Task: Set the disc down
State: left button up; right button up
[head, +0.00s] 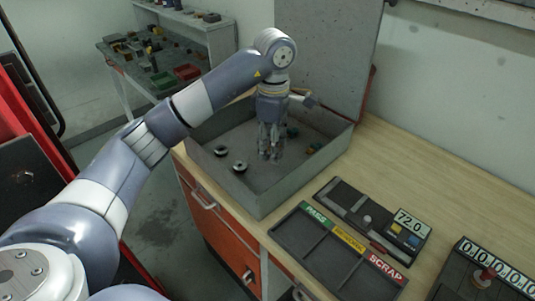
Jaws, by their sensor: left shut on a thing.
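My left gripper (270,152) points straight down inside the grey open-topped box (266,205), with its fingertips low, near the box floor. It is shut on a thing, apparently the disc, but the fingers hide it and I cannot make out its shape. I cannot tell whether it touches the floor. Two small round metal pieces with dark centres, one (221,151) and another (239,166), lie on the box floor to the left of the gripper. My right gripper is not in view.
Small coloured bits (313,148) lie in the box's right part. A dark sorting tray (330,262) with green, yellow and red SCRAP labels sits in front. The wooden bench is clear at right.

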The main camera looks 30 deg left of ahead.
pick_arm(q)
send_over(272, 179)
notch_tip(272, 179, down, 5)
jog(key=shift+w+p, duration=0.1)
jog(key=shift+p, duration=0.35)
jog(key=shift+f, duration=0.25)
notch_tip(272, 179, down, 3)
jog(key=shift+r+p, duration=0.1)
jog(key=shift+p, duration=0.45)
jog(key=shift+f, duration=0.5)
jog(key=o, duration=0.9)
jog(key=shift+f, duration=0.1)
jog(key=o, duration=0.4)
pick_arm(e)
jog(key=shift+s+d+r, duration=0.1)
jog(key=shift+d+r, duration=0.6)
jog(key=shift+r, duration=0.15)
